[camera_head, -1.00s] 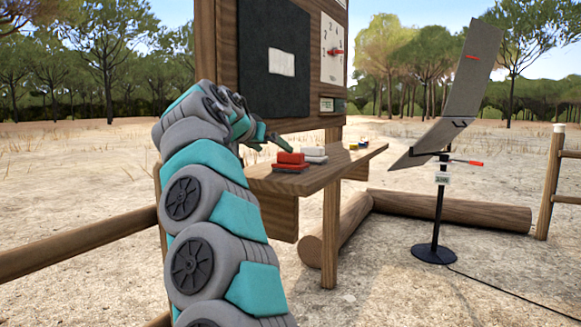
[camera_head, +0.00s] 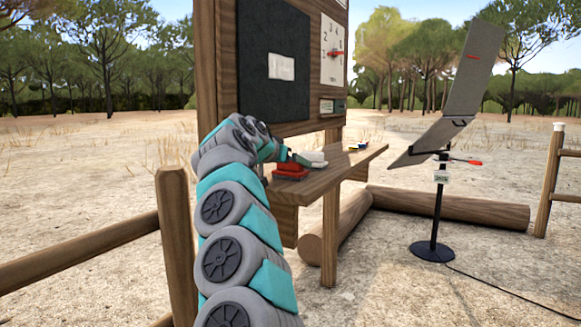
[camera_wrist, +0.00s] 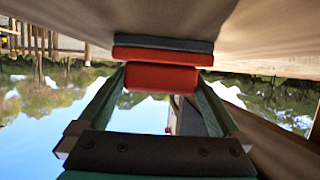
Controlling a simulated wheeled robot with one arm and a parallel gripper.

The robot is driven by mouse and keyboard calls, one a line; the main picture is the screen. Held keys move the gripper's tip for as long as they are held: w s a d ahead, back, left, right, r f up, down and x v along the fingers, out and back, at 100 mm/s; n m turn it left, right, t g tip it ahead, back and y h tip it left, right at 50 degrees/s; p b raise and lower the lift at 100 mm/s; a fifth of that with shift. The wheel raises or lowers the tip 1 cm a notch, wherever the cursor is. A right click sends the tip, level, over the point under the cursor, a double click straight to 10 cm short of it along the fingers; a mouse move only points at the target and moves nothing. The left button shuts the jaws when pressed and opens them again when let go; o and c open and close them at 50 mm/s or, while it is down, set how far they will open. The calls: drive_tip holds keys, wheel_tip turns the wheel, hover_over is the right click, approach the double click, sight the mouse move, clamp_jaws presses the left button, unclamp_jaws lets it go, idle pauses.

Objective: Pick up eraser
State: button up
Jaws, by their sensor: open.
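The red eraser (camera_head: 290,172) lies on the wooden ledge below the board, near its left end. The wrist view, which is upside down, shows its red block and grip (camera_wrist: 155,78) with a dark pad against the ledge. My gripper (camera_wrist: 161,82) is open, with one green finger on each side of the red grip. Whether the fingers touch it I cannot tell. In the head view my gripper (camera_head: 284,154) is small, just above and behind the eraser, and partly hidden by my arm. A white eraser (camera_head: 313,158) lies just beyond the red one.
A wooden fence post (camera_head: 175,235) stands left of my arm. A tilted grey panel on a stand (camera_head: 436,210) is at right.

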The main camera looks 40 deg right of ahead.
drive_tip(key=c, duration=1)
drive_tip(key=shift+r, duration=0.15)
